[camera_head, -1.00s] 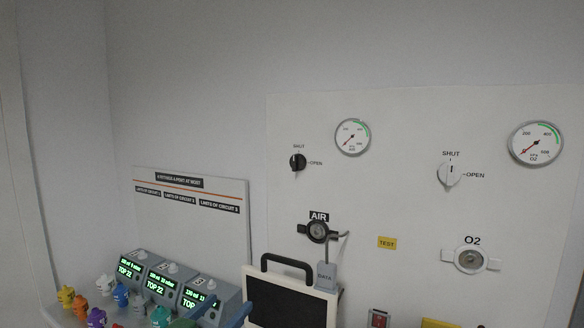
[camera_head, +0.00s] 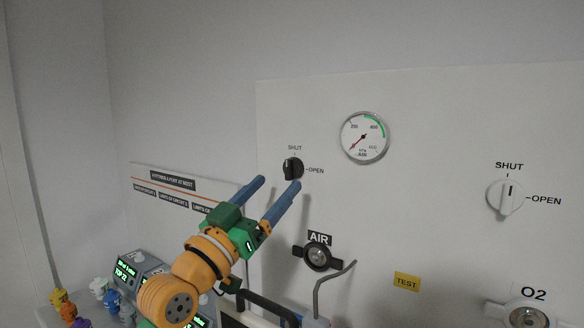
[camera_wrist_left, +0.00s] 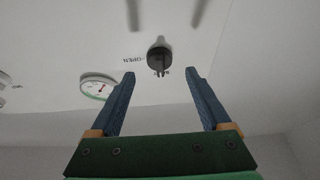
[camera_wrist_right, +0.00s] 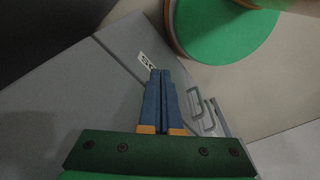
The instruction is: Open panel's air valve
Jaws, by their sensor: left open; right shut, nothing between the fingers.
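The air valve knob (camera_head: 292,169) is a small black knob on the pale wall panel (camera_head: 440,110), between the words SHUT above it and OPEN to its right. Its handle stands about upright, towards SHUT. In the left wrist view the knob (camera_wrist_left: 159,58) lies ahead of the fingertips, roughly centred between them. My left gripper (camera_head: 278,183) is open and empty, with its blue fingers reaching up to just below the knob, apart from it. My right gripper (camera_wrist_right: 160,72) is shut and empty, seen only in its own wrist view, above grey surfaces.
The air gauge (camera_head: 365,137) is right of the knob. Below are the black AIR outlet (camera_head: 317,256) and a bent grey hook (camera_head: 333,284). A white O2 knob (camera_head: 505,197) is farther right. Grey devices and small coloured figures (camera_head: 62,300) stand at lower left.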

